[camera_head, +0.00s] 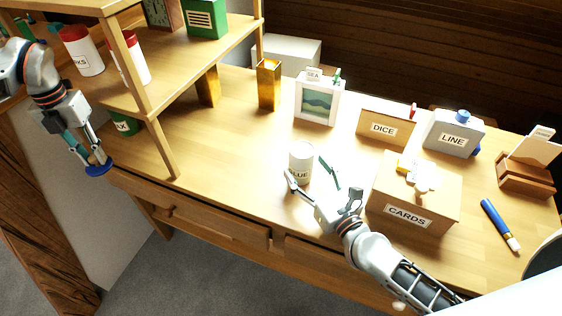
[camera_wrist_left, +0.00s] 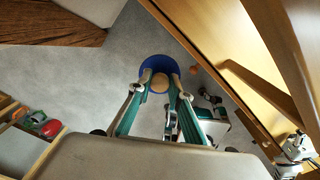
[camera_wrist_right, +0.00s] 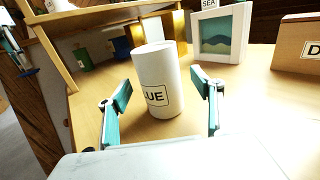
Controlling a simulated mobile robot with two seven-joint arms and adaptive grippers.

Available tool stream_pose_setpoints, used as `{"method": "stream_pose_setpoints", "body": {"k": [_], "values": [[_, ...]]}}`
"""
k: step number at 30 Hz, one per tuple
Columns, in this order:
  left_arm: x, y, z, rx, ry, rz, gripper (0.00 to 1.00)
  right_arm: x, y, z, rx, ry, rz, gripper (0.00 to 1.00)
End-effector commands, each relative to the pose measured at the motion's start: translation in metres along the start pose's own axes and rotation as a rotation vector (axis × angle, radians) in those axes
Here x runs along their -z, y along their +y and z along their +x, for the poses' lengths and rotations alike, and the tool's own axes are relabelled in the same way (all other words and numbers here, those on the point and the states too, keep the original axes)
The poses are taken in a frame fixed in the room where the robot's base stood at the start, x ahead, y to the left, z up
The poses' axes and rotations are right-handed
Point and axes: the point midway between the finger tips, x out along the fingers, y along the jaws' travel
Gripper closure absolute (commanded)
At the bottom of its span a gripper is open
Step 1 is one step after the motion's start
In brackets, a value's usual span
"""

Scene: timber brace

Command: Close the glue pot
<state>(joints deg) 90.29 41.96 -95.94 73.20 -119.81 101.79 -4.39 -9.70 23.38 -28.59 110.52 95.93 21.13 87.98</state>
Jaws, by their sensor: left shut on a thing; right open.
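The glue pot (camera_head: 301,162) is a white cylinder labelled "GLUE", upright near the desk's front edge. In the right wrist view the pot (camera_wrist_right: 158,80) stands between the fingers of my open right gripper (camera_wrist_right: 163,92), with gaps on both sides. In the head view my right gripper (camera_head: 313,176) has one finger on each side of the pot. My left gripper (camera_head: 90,157) is shut on a blue disc (camera_head: 98,170), which looks like a lid. In the left wrist view the disc (camera_wrist_left: 158,64) has a round tan knob between the fingertips. It is off the desk's left end, over the floor.
A shelf unit (camera_head: 150,95) stands on the desk's left, its post between my left gripper and the pot. Right of the pot is the cards box (camera_head: 407,212). Behind are a picture frame (camera_head: 317,103), a gold vase (camera_head: 268,85) and the dice box (camera_head: 385,128).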

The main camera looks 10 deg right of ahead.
Motion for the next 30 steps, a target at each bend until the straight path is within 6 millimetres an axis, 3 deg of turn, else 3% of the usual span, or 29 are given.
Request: {"method": "stream_pose_setpoints", "body": {"k": [6,18,19,24,30], "values": [[0.000,0.000,-0.008,0.000,-0.005,0.000,0.95,-0.001,0.000,0.029,0.001,-0.001,-0.001,0.34],[0.000,0.000,-0.008,0.000,-0.005,0.000,0.95,0.000,0.001,0.032,0.000,0.000,0.000,0.34],[0.000,0.000,-0.008,0.000,-0.005,0.000,0.95,0.000,0.001,0.032,0.000,0.000,0.000,0.36],[0.000,0.000,-0.008,0.000,-0.005,0.000,0.95,0.000,0.000,0.032,0.001,0.000,0.000,0.79],[0.000,0.000,-0.008,0.000,-0.005,0.000,0.95,0.000,0.000,0.032,0.001,-0.001,0.000,0.79]]}}
